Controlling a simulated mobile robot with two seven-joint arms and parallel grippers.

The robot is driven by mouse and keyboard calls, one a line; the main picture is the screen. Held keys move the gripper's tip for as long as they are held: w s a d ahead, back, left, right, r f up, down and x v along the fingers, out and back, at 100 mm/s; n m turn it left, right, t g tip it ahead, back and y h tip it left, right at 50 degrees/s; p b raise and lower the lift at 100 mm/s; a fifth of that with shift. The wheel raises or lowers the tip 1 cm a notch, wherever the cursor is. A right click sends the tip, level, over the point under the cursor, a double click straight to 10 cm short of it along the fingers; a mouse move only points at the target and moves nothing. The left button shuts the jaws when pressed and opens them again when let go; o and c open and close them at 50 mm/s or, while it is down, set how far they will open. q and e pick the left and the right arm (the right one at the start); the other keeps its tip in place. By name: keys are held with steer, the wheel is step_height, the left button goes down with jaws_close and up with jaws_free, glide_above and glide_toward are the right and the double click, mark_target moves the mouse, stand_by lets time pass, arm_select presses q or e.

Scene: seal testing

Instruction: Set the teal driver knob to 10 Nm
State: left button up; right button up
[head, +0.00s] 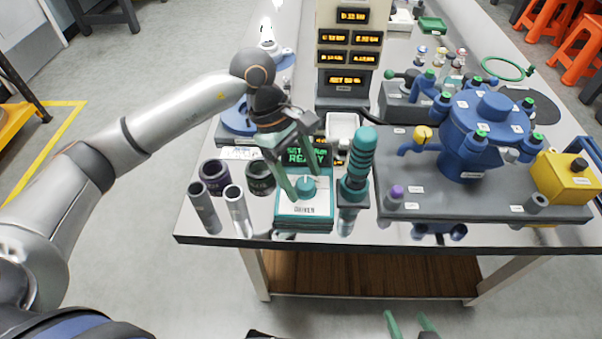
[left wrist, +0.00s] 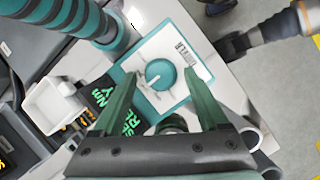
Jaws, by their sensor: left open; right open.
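The teal driver knob (head: 306,187) sits on the white face of a teal-edged driver unit (head: 304,209) near the table's front edge. The unit's dark display (head: 308,158) shows green text that includes "READY". In the left wrist view the round knob (left wrist: 160,74) has a pale pointer line; the value it marks is too small to read. My left gripper (head: 301,192) is open above the unit, its green fingers on either side of the knob; in the left wrist view the fingers (left wrist: 165,80) look apart from it. My right gripper (head: 408,322) is open and empty, below the table's front edge.
A teal-handled driver (head: 360,155) stands right of the unit. Grey tubes (head: 237,208) and dark sockets (head: 214,175) stand to its left. A white tray (head: 342,126) is behind. A blue valve body (head: 482,135) on a grey plate (head: 440,202) fills the right.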

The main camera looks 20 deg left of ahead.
arm_select(q)
steer(key=p+v, duration=0.1)
steer(key=v, duration=1.1)
steer(key=shift+r, duration=0.3)
steer(key=shift+w, duration=0.1)
stand_by(0.6)
